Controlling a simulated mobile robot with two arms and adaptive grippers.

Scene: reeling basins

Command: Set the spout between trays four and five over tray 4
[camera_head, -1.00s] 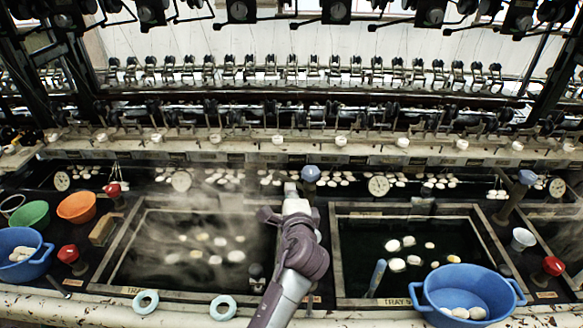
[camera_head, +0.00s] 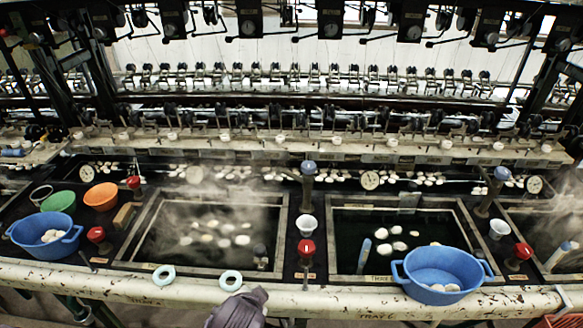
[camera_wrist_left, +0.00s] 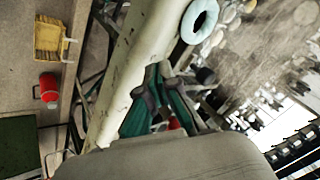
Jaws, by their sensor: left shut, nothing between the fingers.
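The spout's post with a blue cap (camera_head: 309,168) stands upright between tray 4 (camera_head: 128,266) on the left and tray 5 (camera_head: 469,222) on the right in the head view. I cannot tell clearly which way its outlet points; it looks roughly toward me, not plainly over either tray. My left gripper (camera_wrist_left: 158,72) is shut and empty in the left wrist view, close to the pale front rail. In the head view only a purple-grey part of my arm shows at the bottom edge. My right gripper is out of view.
A white cup (camera_head: 306,226) and a red knob (camera_head: 306,247) stand in front of the post. A blue basin (camera_head: 440,272) overlaps tray 5's front right. Two pale blue rings (camera_head: 163,275) (camera_head: 230,281) lie along the front rail (camera_head: 300,300). Steam hangs over tray 4.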

